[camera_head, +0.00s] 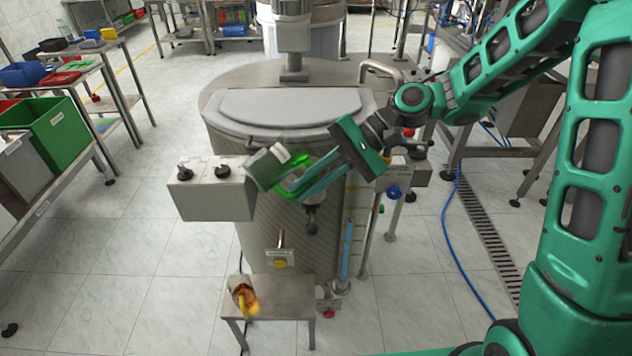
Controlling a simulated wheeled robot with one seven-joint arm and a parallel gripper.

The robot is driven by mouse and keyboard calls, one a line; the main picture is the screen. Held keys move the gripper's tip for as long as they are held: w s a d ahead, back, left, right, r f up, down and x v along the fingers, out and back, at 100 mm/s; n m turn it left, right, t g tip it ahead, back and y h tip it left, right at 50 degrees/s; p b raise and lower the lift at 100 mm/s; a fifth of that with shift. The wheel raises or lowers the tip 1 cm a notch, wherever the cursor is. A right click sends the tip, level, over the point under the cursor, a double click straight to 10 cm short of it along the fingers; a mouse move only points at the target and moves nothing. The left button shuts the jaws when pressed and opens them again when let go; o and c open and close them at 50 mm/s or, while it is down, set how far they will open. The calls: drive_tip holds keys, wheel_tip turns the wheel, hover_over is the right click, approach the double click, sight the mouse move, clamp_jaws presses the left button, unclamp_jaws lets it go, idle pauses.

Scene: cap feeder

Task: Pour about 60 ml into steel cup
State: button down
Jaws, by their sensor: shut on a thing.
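My gripper (292,186) is shut on a grey, cylinder-like container (268,167) with a pale label. The container is tilted and held in the air in front of the large steel tank (290,225), above the small steel stand. What is inside it cannot be seen. On the left of the stand is a small metallic cup-like vessel (238,285) with orange-yellow at its lower end. It looks tilted, and I cannot tell whether the orange is its contents or a separate thing. It may be the steel cup. The held container is well above it, not touching.
The small steel stand (285,299) has bare top to the right of the vessel. A grey control box (211,194) with black knobs is left of the tank. A valve (311,218) sticks out below my gripper. Shelves with bins (60,140) stand at the left.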

drive_tip(key=shift+s+a+f+t+h, duration=0.2)
drive_tip(key=shift+t+h, duration=0.1)
drive_tip(key=shift+h, duration=0.1)
drive_tip(key=shift+f+h, duration=0.15)
drive_tip(key=shift+h, duration=0.25)
drive_tip(key=shift+w+d+r+n+t+h, duration=0.1)
drive_tip(key=shift+d+r+n+t+h, duration=0.1)
drive_tip(key=shift+t+h, duration=0.2)
drive_tip(key=shift+w+d+r+n+t+h, duration=0.1)
drive_tip(key=shift+n+t+h, duration=0.1)
drive_tip(key=shift+t+h, duration=0.15)
drive_tip(key=shift+w+f+h, duration=0.1)
drive_tip(key=shift+f+h, duration=0.15)
drive_tip(key=shift+d+f+t+h, duration=0.1)
drive_tip(key=shift+f+t+h, duration=0.1)
drive_tip(key=shift+t+h, duration=0.25)
idle(0.8)
